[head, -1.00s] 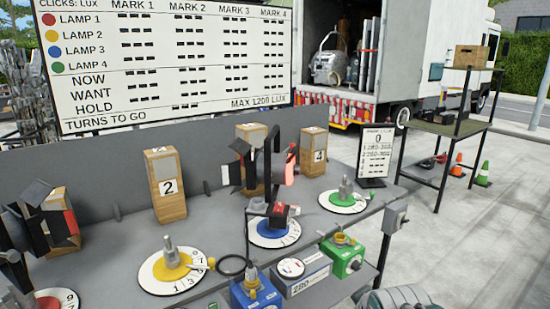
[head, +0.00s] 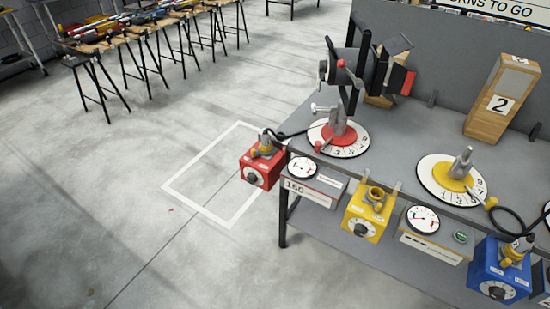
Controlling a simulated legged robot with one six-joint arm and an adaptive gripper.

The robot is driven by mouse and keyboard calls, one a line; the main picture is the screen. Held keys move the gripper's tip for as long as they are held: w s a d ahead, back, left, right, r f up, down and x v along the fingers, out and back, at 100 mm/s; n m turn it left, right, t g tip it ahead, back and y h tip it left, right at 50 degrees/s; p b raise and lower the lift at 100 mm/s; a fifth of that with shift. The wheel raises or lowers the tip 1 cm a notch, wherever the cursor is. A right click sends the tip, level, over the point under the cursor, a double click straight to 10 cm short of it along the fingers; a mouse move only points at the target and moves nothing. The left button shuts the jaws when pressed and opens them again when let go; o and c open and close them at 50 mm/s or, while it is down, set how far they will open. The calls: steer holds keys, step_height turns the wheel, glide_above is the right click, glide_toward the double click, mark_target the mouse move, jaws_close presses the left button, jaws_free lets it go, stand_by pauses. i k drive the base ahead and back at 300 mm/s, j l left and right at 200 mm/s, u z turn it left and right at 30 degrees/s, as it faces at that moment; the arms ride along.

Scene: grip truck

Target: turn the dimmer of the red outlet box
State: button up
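The red outlet box (head: 262,166) hangs at the left front corner of the grey bench in the head view. Its dimmer (head: 253,177) is a round dark knob with a pale face on the box's front. A yellow plug (head: 266,144) sits on top of the box, and a black cable runs from it towards the red-centred dial. My gripper is not in view, so nothing of mine is seen near the box.
A meter marked 160 (head: 316,181), a yellow box (head: 369,212) and a blue box (head: 501,271) line the front of the bench (head: 400,150). The floor (head: 120,200) left of the bench is clear, with a white-outlined rectangle.

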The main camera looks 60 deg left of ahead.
mark_target(252, 178)
steer(key=u, duration=2.45)
